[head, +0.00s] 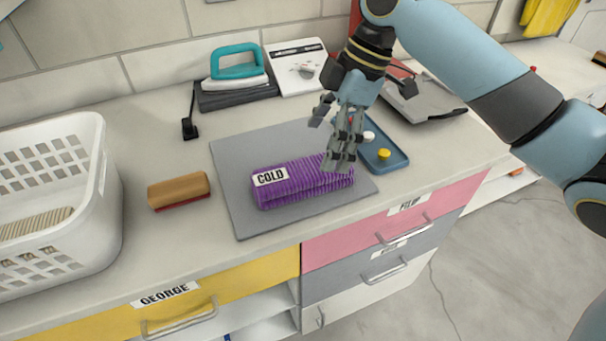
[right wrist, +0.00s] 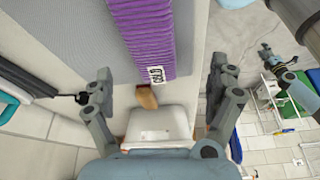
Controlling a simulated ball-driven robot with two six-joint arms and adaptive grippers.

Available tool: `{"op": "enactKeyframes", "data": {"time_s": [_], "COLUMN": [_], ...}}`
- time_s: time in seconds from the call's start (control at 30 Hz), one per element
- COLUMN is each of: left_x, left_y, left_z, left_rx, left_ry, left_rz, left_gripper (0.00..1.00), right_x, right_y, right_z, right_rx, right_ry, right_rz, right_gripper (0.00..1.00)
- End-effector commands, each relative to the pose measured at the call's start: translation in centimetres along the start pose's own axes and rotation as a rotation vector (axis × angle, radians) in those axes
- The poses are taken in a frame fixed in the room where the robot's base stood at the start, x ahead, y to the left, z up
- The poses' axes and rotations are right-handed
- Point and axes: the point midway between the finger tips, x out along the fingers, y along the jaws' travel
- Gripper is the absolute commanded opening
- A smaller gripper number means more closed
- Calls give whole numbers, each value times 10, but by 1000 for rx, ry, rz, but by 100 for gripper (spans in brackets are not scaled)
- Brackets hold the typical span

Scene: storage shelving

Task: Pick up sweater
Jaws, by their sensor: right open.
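The sweater (head: 300,184) is a folded, ribbed purple bundle with a white COLD label. It lies on a grey mat (head: 235,170) on the counter. My right gripper (head: 338,140) is open above the right part of the sweater and hides some of its far side.
A white laundry basket (head: 112,205) stands at the left, with a wooden brush (head: 178,190) between it and the mat. A teal iron (head: 237,70) stands behind the mat. A blue tray (head: 392,160) with small items lies close to the right gripper. Drawers line the counter's front.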

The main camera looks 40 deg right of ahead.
Motion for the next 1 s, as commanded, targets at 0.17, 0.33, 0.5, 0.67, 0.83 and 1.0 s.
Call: {"op": "enactKeyframes", "data": {"time_s": [0.17, 0.33, 0.5, 0.67, 0.83, 1.0], "left_x": [-1, -1, -2, -7, -9, -9], "left_y": [0, 0, 0, 0, 0, 0], "left_z": [-2, -2, -2, -3, -3, -3], "left_rx": [0, 0, 0, 0, 0, 0], "left_ry": [3, 4, 4, 5, 4, 4], "left_rz": [0, 1, 1, 1, 1, 1], "left_gripper": [40, 40, 40, 40, 40, 40], "right_x": [-3, 26, 41, 61, 86, 93], "right_y": [15, 14, 14, 13, 13, 13], "right_z": [-5, -6, -6, -5, -4, -3], "right_rx": [-92, -94, -95, -92, -94, -95], "right_ry": [35, 36, 34, 34, 33, 32], "right_rz": [-29, -29, -27, -30, -27, -26], "right_gripper": [90, 90, 90, 90, 90, 90]}}
